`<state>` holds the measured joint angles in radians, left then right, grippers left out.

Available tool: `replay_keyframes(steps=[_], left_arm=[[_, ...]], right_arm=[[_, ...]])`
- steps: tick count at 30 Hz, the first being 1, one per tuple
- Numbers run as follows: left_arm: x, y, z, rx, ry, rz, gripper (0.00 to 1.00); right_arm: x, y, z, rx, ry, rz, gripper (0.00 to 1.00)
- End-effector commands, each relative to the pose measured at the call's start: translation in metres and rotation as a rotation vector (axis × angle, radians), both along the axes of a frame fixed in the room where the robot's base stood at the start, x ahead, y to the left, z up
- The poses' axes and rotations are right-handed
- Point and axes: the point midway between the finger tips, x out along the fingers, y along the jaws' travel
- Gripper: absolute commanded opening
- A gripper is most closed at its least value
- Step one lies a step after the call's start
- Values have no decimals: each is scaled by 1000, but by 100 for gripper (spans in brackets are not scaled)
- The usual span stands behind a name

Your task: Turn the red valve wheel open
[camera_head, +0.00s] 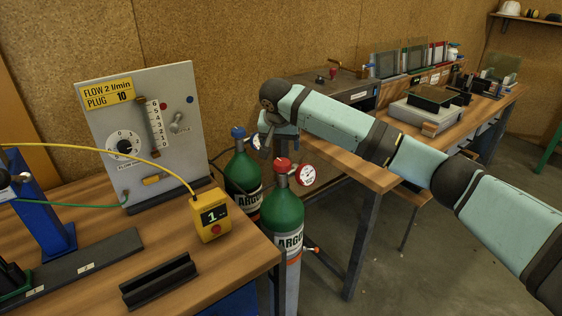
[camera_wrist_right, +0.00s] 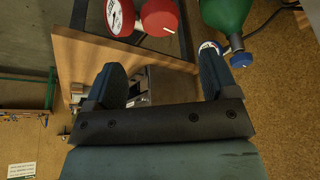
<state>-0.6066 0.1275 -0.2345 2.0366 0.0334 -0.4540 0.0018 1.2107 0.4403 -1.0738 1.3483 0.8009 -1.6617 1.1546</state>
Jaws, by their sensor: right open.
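The red valve wheel (camera_head: 283,164) sits on top of the front green argon cylinder (camera_head: 284,207), with a round red-rimmed gauge (camera_head: 305,175) at its right. The wheel also shows in the right wrist view (camera_wrist_right: 160,17), at the top beyond the fingers, beside the gauge (camera_wrist_right: 119,17). My right gripper (camera_wrist_right: 161,62) is open, with nothing between its fingers. In the head view the right gripper (camera_head: 266,143) is partly hidden by its own wrist, above and slightly left of the red wheel, apart from it. My left gripper is not in view.
A second green cylinder (camera_head: 241,172) with a blue valve wheel (camera_head: 238,132) stands close behind, at the left. A grey flow panel (camera_head: 181,150) and a yellow meter box (camera_head: 211,216) stand on the left bench. A wooden table (camera_head: 375,179) lies behind, under my right arm.

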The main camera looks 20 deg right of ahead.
Motion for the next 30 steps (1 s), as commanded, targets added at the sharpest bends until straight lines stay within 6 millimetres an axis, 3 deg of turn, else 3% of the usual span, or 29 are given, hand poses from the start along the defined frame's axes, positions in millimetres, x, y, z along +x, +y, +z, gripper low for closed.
replay_keyframes(steps=[6,12,26,30], left_arm=[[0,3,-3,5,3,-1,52],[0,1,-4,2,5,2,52],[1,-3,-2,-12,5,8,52],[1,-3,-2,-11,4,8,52]], right_arm=[[16,-8,-44,-1,0,0,80],[27,-12,-72,0,-1,1,80],[32,-14,-85,1,-2,2,80],[32,-14,-85,1,-2,2,50]])
